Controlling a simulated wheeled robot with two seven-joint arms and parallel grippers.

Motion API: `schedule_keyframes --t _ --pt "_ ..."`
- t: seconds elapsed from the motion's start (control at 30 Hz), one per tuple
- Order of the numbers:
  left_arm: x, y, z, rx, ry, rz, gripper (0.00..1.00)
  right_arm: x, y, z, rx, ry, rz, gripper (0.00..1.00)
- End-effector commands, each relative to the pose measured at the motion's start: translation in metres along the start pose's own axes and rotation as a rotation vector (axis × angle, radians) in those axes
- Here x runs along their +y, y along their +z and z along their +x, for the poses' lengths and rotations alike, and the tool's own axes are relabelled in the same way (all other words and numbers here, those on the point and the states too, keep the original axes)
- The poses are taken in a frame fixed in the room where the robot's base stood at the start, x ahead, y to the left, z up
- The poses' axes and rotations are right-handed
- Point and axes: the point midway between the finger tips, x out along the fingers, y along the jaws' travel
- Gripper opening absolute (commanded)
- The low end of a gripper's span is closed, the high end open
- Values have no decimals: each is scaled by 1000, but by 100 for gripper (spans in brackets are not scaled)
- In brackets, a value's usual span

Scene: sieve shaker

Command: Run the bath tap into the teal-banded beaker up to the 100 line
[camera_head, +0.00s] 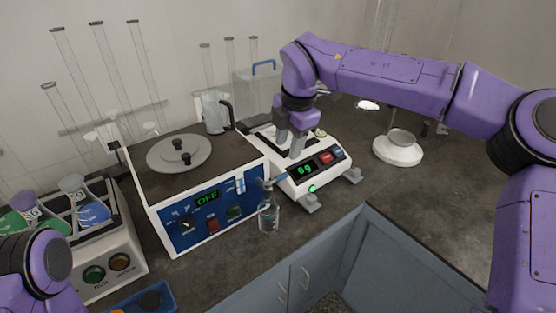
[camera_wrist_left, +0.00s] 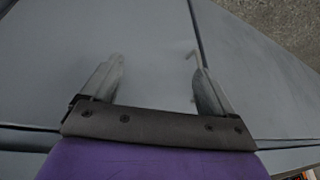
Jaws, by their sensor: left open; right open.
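The water bath (camera_head: 172,228) has a blue front panel reading OFF and a round knobbed lid. Its tap (camera_head: 268,184) sticks out at the front right corner. A small clear glass vessel (camera_head: 269,217) stands on the bench just below the tap; I cannot make out a teal band, a 100 line or a liquid level on it. My right gripper (camera_head: 290,146) is open and empty, pointing down over the white balance behind the tap. My left gripper (camera_wrist_left: 157,88) is open and empty in the left wrist view, in front of grey-blue cabinet doors.
A clear jug (camera_head: 214,112) and tank (camera_head: 258,92) stand behind. The bench at right (camera_head: 440,215) is mostly free. Cabinet doors (camera_head: 300,276) lie below the front edge.

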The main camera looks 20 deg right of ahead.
Motion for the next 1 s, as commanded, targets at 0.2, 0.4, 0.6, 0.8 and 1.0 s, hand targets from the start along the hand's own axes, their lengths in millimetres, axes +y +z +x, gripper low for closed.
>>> schedule_keyframes --t 0.2,0.4,0.6,0.8,1.0 --pt "-1 -3 -8 0 0 0 88 -1 0 35 5 -5 5 43" --pt "-2 -7 -17 -1 0 0 88 -1 0 79 4 -5 4 43" --pt "-2 -8 -20 0 0 0 88 0 -1 102 3 -1 1 43" --pt "-2 -8 -19 0 0 0 88 0 -1 104 2 0 0 43" --pt "-2 -8 -19 0 0 0 88 0 -1 104 2 -1 0 0"
